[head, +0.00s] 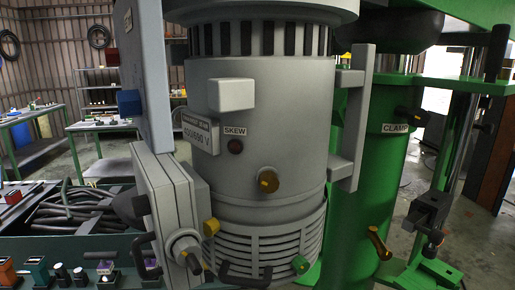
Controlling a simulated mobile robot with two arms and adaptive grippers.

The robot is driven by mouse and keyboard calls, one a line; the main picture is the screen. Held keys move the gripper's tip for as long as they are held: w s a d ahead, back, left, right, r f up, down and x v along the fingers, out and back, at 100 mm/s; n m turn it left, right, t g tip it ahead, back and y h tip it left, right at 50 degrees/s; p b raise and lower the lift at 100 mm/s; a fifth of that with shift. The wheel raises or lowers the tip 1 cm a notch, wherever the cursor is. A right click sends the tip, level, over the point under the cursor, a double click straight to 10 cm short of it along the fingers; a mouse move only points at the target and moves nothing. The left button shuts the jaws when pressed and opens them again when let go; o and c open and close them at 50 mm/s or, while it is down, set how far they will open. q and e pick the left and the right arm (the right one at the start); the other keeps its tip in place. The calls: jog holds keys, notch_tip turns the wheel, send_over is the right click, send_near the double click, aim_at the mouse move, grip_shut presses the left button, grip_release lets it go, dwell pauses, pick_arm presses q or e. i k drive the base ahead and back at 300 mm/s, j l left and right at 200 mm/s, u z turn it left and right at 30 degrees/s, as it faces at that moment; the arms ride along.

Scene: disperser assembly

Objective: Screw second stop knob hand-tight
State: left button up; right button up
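The disperser's grey motor housing (260,110) stands upright in the middle. A dark round knob with a brass-coloured face (268,180) sits on its front, below the SKEW label (235,131). A black knob with an orange end (408,115) is on the green column (370,180) by the CLAMP label (396,128). A brass lever-like handle (378,243) is lower on that column. I cannot tell which part is the second stop knob or how tight any is. Neither gripper can be made out.
A grey box (160,200) with a round fitting (185,250) juts out left of the motor. A dark block on a rod (428,212) stands at right. A bin of black hoses (75,208) and small workbench items lie at left.

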aim_at(485, 102)
jog(key=l+z, duration=0.2)
jog(key=z, duration=1.15)
jog(key=i+j, duration=0.05)
